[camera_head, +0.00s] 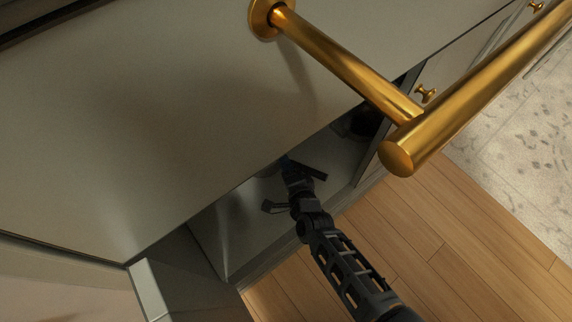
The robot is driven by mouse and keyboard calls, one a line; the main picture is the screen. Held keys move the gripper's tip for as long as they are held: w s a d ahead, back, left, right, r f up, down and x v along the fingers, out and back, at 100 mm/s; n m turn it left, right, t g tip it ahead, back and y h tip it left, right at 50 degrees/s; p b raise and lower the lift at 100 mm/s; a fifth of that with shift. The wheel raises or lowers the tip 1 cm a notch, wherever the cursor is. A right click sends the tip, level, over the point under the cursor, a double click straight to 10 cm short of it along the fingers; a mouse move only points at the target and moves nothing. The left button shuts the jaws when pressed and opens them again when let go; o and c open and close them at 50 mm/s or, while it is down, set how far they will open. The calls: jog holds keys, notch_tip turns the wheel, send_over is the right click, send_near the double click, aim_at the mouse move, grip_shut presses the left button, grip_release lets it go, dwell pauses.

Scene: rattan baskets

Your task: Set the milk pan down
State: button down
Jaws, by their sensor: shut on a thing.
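My arm reaches up from the lower right into an open lower cabinet (245,225). My gripper (287,165) is inside it, just under the front edge of the grey panel above. The gripper is shut on the milk pan (268,170), of which only a small pale part shows beside the fingers. The panel's edge and the gripper hide the rest of the pan. I cannot tell whether the pan touches the cabinet floor.
A dark object (359,123) stands deeper right in the cabinet. A thick brass rail (400,140) crosses above, close to the camera. An open door edge (150,290) is at lower left. Bare wooden floor (450,240) lies in front.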

jog(key=shift+f+b, duration=0.25)
jog(key=shift+b, duration=0.05)
jog(key=c, duration=0.9)
grip_release()
jog(key=shift+f, duration=0.1)
jog(key=shift+s, duration=0.1)
jog(key=shift+p+v, duration=0.9)
jog(key=shift+v, duration=2.9)
